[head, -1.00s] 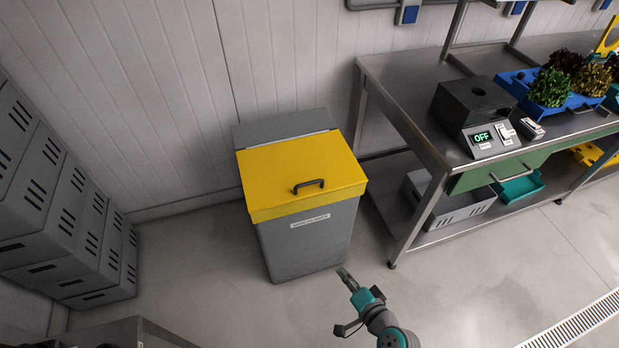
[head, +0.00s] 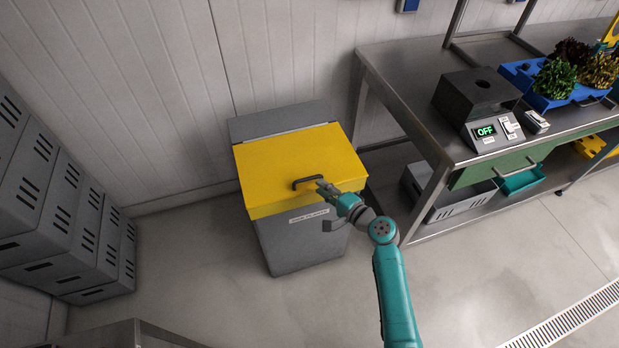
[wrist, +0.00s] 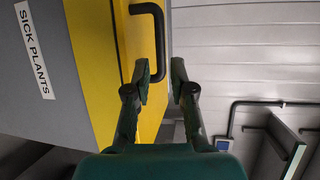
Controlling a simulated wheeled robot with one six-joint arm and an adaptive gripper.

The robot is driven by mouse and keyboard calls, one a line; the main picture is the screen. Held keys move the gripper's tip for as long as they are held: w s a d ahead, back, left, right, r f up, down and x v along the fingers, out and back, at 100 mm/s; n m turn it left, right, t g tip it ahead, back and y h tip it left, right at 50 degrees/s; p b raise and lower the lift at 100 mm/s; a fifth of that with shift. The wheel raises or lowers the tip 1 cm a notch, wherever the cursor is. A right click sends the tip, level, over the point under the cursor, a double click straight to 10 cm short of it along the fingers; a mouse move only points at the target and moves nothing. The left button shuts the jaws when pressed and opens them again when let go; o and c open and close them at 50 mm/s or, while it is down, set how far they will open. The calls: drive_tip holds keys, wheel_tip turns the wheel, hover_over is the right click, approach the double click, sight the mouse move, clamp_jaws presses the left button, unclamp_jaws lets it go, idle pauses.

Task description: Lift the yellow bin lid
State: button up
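The yellow bin lid (head: 285,160) lies shut on the grey bin (head: 300,240). Its dark handle (head: 308,180) sits near the lid's front edge. In the wrist view the yellow lid (wrist: 92,60) and its black handle (wrist: 157,40) are at the upper left and middle, turned sideways. My gripper (head: 322,185) is at the handle's right end in the head view. In the wrist view my gripper (wrist: 163,78) has its two fingers apart, with nothing held between them. The handle lies just ahead of the left finger; I cannot tell whether they touch.
A white "SICK PLANTS" label (wrist: 34,50) is on the bin's front. Stacked grey crates (head: 60,200) stand at the left. A steel table (head: 400,80) with a black device (head: 478,100) and a blue tray (head: 545,95) is at the right. The floor in front is clear.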

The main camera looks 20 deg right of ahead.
sight(309, 179)
drive_tip(key=x, duration=0.6)
drive_tip(key=shift+w+a, duration=0.15)
drive_tip(key=shift+w, duration=0.1)
clamp_jaws()
